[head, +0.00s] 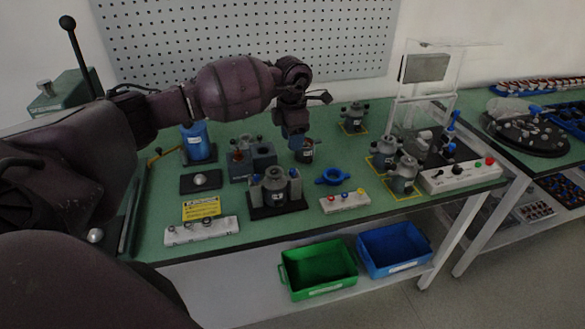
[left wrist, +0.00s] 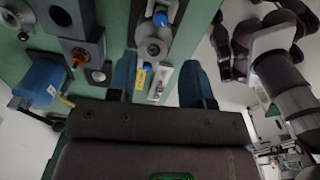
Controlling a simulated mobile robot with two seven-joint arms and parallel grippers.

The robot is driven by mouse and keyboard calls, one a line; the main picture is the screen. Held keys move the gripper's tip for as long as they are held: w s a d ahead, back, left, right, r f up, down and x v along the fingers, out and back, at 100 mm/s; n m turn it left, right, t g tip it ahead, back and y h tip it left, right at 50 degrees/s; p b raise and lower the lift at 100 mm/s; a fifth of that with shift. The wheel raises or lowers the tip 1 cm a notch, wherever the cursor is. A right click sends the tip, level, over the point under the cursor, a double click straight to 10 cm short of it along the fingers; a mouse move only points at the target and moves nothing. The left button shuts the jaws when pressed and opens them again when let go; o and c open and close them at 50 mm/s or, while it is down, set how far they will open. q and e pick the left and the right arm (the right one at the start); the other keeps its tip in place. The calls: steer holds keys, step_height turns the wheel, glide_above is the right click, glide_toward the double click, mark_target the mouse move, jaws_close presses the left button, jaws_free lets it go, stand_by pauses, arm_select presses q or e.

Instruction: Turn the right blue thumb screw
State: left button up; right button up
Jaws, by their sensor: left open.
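My left gripper (head: 293,134) points down over the bench, in front of or above a grey stator part (head: 306,154); the gap between them is unclear. In the left wrist view its two blue fingers (left wrist: 160,70) are apart with nothing gripped. Beyond them, a grey round part (left wrist: 153,45) has one blue knob (left wrist: 160,18) above it and another blue piece (left wrist: 147,67) below it, by the left fingertip. These look like thumb screws, but I cannot tell which is the right one. My right gripper is not clearly seen.
A black-based stator fixture (head: 278,203), a blue ring (head: 332,177) and a white button strip (head: 345,202) stand nearby. A blue cylinder (head: 198,143) and grey blocks (head: 251,165) are to the left. Stators (head: 403,174) and a test stand (head: 462,176) are to the right.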

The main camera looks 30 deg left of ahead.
mark_target(293, 170)
arm_select(q)
step_height(293, 170, down, 10)
steer(key=shift+d+r, duration=0.1)
steer(key=shift+r, duration=0.05)
steer(key=shift+f, duration=0.35)
arm_select(e)
steer(key=shift+s+f, duration=0.1)
steer(key=shift+s, duration=0.3)
steer(key=shift+w, duration=0.2)
